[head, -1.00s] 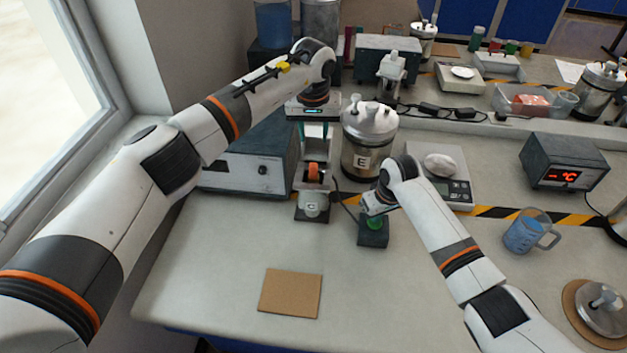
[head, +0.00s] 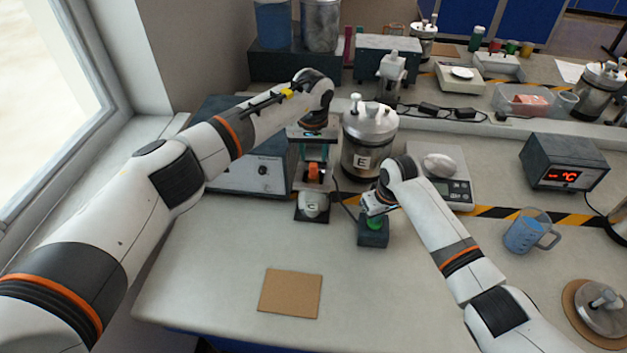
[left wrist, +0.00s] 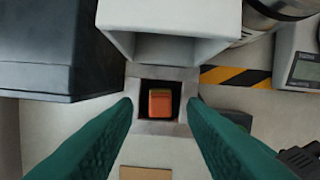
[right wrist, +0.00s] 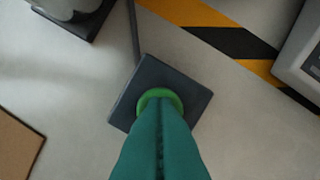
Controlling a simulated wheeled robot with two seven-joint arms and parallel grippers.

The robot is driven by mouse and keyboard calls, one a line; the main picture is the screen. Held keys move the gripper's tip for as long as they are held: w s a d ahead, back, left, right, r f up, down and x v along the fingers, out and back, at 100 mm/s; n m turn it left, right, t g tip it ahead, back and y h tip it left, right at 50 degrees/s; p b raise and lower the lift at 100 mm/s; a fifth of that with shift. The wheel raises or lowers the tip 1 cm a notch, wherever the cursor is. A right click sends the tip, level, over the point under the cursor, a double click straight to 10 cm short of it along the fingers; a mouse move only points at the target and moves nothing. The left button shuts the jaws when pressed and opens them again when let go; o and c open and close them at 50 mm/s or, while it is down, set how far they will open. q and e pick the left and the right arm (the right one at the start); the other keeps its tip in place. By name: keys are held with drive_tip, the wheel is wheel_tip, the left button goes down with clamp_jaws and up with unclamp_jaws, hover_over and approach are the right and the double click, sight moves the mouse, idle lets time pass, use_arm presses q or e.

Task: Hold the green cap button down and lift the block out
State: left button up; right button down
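The orange block (head: 313,172) sits in the square opening of a grey and white fixture (head: 313,206) marked C; it also shows in the left wrist view (left wrist: 160,101). My left gripper (head: 315,158) points down above it. Its teal fingers are wide apart, one on each side of the block, and empty. The green cap button (head: 375,224) is on a dark square base (head: 373,238). My right gripper (right wrist: 160,105) is shut, with its fingertips over the green cap and seemingly touching it. I cannot tell how far the cap is pressed.
A metal canister (head: 362,160) marked E stands right of the fixture, and a grey instrument box (head: 245,172) stands left of it. A scale (head: 448,185) is behind my right gripper. A brown mat (head: 290,293) lies on clear bench in front.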

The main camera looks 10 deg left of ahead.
sight(313, 165)
use_arm(q)
drive_tip(key=shift+f, duration=0.15)
use_arm(e)
drive_tip(key=shift+f, duration=0.1)
use_arm(q)
drive_tip(key=shift+f, duration=2.4)
clamp_jaws()
drive_tip(key=shift+r, duration=4.3)
drive_tip(key=s, duration=1.1)
